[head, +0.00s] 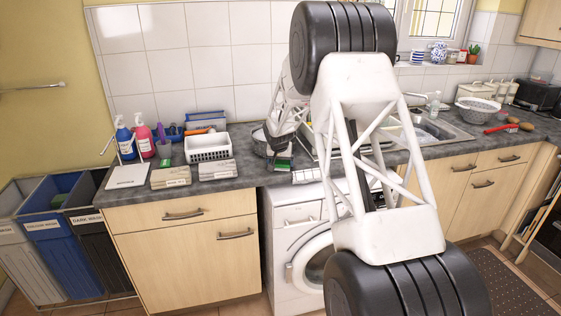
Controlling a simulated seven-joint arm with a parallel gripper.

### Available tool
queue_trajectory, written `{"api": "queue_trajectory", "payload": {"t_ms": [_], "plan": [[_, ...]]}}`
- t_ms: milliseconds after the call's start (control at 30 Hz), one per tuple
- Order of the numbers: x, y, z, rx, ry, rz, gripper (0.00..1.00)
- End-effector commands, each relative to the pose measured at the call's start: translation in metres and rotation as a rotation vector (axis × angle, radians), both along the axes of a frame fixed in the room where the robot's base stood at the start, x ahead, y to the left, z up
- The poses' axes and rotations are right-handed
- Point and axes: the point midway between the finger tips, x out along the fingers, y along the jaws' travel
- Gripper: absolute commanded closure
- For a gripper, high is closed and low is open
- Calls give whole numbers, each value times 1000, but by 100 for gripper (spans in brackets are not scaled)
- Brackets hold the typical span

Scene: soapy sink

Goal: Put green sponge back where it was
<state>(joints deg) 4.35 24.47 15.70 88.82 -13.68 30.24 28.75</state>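A small green item, apparently the green sponge (284,163), shows near the counter's front edge, left of the sink. My gripper (281,148) is right above it, pointing down. The gripper is small and dark here, and I cannot tell whether its fingers are open or shut, or whether they touch the sponge. My own arm hides much of the counter and sink to the right.
A dark round container (262,141) stands beside my gripper. A white basket (208,148) and labelled blocks (218,169) are to the left, with soap bottles (124,140) farther left. The sink (432,131) lies right of my arm, and a red-handled item (497,129) is beyond it.

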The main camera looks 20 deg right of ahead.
Motion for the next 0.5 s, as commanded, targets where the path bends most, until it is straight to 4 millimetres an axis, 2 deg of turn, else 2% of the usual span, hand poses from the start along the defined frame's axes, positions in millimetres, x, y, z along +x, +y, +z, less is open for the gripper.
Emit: {"api": "queue_trajectory", "payload": {"t_ms": [67,500], "plan": [[0,0,0,0,0,0,0],[-1,1,7,0,-1,0,0]]}}
